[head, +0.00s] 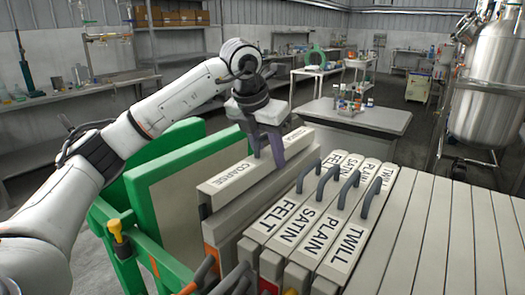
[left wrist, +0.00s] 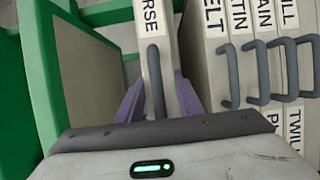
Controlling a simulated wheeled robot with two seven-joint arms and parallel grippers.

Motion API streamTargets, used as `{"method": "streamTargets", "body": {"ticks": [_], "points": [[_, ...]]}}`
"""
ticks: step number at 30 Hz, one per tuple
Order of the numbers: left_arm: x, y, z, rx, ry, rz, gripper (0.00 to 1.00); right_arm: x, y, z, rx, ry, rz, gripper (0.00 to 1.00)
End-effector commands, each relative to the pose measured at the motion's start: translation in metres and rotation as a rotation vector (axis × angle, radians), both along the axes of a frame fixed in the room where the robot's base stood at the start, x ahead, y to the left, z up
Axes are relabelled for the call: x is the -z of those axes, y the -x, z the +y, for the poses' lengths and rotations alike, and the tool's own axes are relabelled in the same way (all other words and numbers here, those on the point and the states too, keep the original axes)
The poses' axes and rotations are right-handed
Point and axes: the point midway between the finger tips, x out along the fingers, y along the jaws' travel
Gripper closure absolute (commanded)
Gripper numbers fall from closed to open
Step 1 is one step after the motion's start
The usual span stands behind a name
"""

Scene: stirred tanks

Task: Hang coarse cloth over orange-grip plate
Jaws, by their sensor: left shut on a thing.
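My left gripper (head: 267,150) is shut on the handle of the panel labelled COARSE (head: 228,178), the coarse cloth. It stands upright, higher than the labelled panels beside it; its lower part is partly hidden. In the left wrist view, the purple fingers (left wrist: 155,100) lie on both sides of the grey handle (left wrist: 155,75), under the label (left wrist: 152,22). An orange grip (head: 198,273) shows low in the head view, at the near end of the plates. Which plate it belongs to is hard to tell. My right gripper is not in view.
Right of the coarse cloth are panels labelled FELT (head: 277,217), SATIN (head: 297,228), PLAIN (head: 322,238) and TWILL (head: 347,246), with grey handles. Pale plates (head: 435,235) fill the right. A green frame (head: 180,140) stands left. A grey table (head: 360,118) stands behind.

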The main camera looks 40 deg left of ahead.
Motion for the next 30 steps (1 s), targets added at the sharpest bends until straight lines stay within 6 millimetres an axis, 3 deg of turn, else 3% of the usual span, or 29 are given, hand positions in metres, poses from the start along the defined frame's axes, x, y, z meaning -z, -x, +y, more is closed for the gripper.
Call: {"method": "streamTargets", "body": {"ticks": [8,14,21,30], "points": [[-0.001,-0.001,-0.021,0.003,0.000,-0.002,1.00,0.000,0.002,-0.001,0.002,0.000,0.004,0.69],[0.018,-0.002,-0.021,0.003,0.000,-0.001,1.00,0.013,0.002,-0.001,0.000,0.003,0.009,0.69],[0.035,-0.004,-0.023,0.007,0.000,-0.002,1.00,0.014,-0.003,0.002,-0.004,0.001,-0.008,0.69],[0.044,-0.004,-0.024,0.009,0.000,-0.002,1.00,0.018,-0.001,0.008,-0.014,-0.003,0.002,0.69]]}}
